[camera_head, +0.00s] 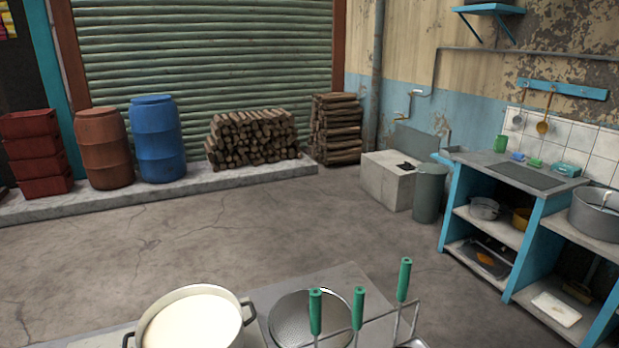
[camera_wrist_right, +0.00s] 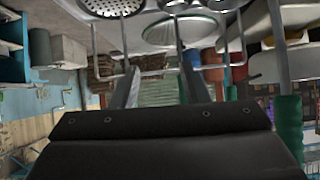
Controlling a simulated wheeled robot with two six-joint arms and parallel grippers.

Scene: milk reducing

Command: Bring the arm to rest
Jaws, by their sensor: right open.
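My right gripper (camera_wrist_right: 155,75) shows only in the right wrist view, with its two fingers apart and nothing seen between them. That view looks upside down. A wire rack (camera_wrist_right: 150,72) crosses beyond the fingers, and a utensil's green handle (camera_wrist_right: 289,125) stands close at the right. In the head view, neither gripper is visible. Three upright green handles, the left one (camera_head: 315,312), the middle one (camera_head: 358,308) and the right one (camera_head: 403,280), stand at the rack on the counter. A pot of white milk (camera_head: 195,325) sits left of them.
A round metal dish (camera_head: 295,320) lies on the counter (camera_head: 345,275) behind the handles. A blue-framed shelf unit (camera_head: 455,205) with pans stands at the right. Barrels, the blue one (camera_head: 158,140) among them, and firewood (camera_head: 250,138) line the back. The floor between is clear.

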